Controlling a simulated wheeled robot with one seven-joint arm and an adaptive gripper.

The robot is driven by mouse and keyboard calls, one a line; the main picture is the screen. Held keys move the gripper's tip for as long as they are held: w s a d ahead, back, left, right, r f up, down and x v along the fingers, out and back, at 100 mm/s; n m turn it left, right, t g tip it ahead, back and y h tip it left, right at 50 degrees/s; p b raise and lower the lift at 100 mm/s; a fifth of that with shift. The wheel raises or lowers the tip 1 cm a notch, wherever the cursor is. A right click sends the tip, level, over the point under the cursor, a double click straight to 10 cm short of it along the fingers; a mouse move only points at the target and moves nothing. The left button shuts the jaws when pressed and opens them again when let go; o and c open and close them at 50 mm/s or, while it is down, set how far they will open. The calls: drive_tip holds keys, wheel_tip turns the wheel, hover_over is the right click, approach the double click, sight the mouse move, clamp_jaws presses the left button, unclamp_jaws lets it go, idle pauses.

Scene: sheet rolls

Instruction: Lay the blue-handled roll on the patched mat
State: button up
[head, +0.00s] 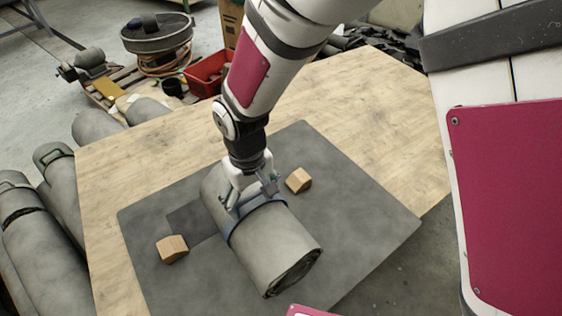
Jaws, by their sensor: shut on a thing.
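The blue-handled roll (270,248) is a thick grey sheet roll with a blue band around its middle. It lies lengthwise over the dark grey mat (375,215), its open spiral end toward the lower right. My gripper (252,194) is above the roll's middle, shut on its blue handle; the fingers partly hide the grip. The mat's darker patch (190,222) shows to the left of the roll, which may cover part of it. I cannot tell whether the roll touches the mat or hangs just above it.
One wooden block (172,249) sits on the mat left of the roll, another (299,180) right of it. The wooden table (120,180) is bare around the mat. More grey rolls (50,240) lie at the left, one with a green handle (50,155). A red crate (207,74) stands behind.

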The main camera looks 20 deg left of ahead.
sight(244, 193)
drive_tip(key=shift+w+a+b, duration=0.25)
drive_tip(key=shift+w+a, duration=0.35)
drive_tip(key=shift+a, duration=0.25)
drive_tip(key=shift+w+a+b, duration=0.25)
drive_tip(key=shift+w+a, duration=0.35)
drive_tip(key=shift+a, duration=0.25)
drive_tip(key=shift+f+b, duration=1.2)
drive_tip(key=shift+f, duration=0.85)
drive_tip(key=o, duration=1.6)
drive_tip(key=shift+s+d+f, duration=0.1)
drive_tip(key=shift+d+f, duration=0.05)
drive_tip(key=shift+r, duration=0.2)
